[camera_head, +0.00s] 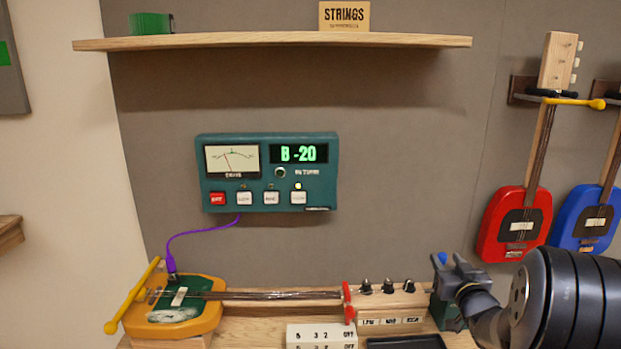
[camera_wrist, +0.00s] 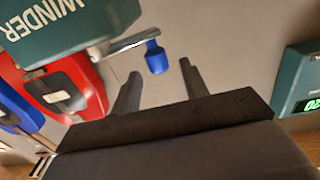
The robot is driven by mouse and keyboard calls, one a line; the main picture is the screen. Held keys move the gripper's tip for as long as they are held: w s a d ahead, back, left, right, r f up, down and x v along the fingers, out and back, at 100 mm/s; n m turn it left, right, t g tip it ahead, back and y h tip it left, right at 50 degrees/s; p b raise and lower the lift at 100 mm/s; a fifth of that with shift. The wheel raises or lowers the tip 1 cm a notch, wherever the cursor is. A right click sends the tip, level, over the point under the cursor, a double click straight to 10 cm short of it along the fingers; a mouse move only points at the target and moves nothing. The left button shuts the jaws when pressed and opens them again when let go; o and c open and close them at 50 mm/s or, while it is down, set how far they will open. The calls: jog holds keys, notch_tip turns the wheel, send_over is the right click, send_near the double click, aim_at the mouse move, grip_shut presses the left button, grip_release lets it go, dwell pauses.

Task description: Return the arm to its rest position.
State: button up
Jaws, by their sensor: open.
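My gripper (camera_wrist: 160,70) is open, with its two dark fingers apart and nothing held between them. In the head view my gripper (camera_head: 449,262) is at the lower right, over the right end of the bench. A blue knob (camera_wrist: 155,60) on a grey crank shows beyond the gap between the fingers; whether they touch it I cannot tell. The crank belongs to a green box marked WINDER (camera_wrist: 60,25). In the head view the winder (camera_head: 446,314) is partly hidden behind my arm, and its blue knob (camera_head: 442,258) is close beside my gripper.
A yellow and green guitar (camera_head: 195,315) lies on the bench, with a purple cable to the teal tuner (camera_head: 268,222). A knob box (camera_head: 388,304), a white box (camera_head: 321,334) and a black tray (camera_head: 405,342) stand nearby. Red (camera_head: 497,238) and blue (camera_head: 571,226) guitars hang right. A shelf (camera_head: 270,41) is above.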

jog(key=shift+s+d+r+n+y+p, duration=0.1)
jog(key=shift+s+d+n+y+p, duration=0.1)
jog(key=shift+n+y+p, duration=0.55)
jog(key=shift+s+d+r+n+y+p, duration=0.1)
jog(key=shift+s+n+y+p, duration=0.2)
jog(key=shift+y+p, duration=0.75)
jog(key=shift+s+f, duration=0.1)
jog(key=shift+f, duration=0.1)
jog(key=shift+s+d, duration=0.1)
jog(key=shift+s, duration=0.5)
jog(key=shift+r+b, duration=0.1)
jog(key=shift+b, duration=0.2)
